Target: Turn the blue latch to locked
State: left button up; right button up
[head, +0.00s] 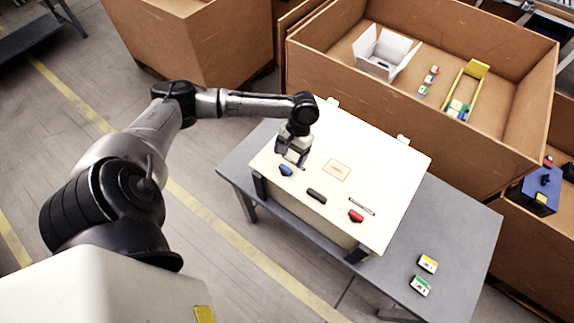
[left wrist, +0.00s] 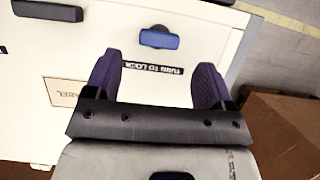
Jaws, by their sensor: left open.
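The blue latch (head: 286,170) sits on the cream panel (head: 385,170) near its left front edge. In the left wrist view the blue latch (left wrist: 159,38) lies beyond the fingertips, its bar roughly crosswise in the picture. A black "TURN TO LOCK" label (left wrist: 153,68) shows between the fingers. My left gripper (head: 292,160) is just behind the latch in the head view, pointing down at the panel. Its purple fingers (left wrist: 160,75) are spread, with nothing between them, and do not touch the latch. My right gripper is not in view.
A black handle (head: 316,195), a red latch (head: 356,215) and a marked plate (head: 337,169) are also on the panel. The panel stands on a grey table (head: 455,225) with small boxes (head: 428,263) at its right. A large brown crate (head: 420,125) stands behind.

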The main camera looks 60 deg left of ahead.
aim_at(286, 167)
pick_arm(q)
jog(key=shift+x, duration=2.55)
jog(key=shift+c, duration=0.2)
jog(key=shift+r, duration=0.1)
jog(key=c, duration=0.9)
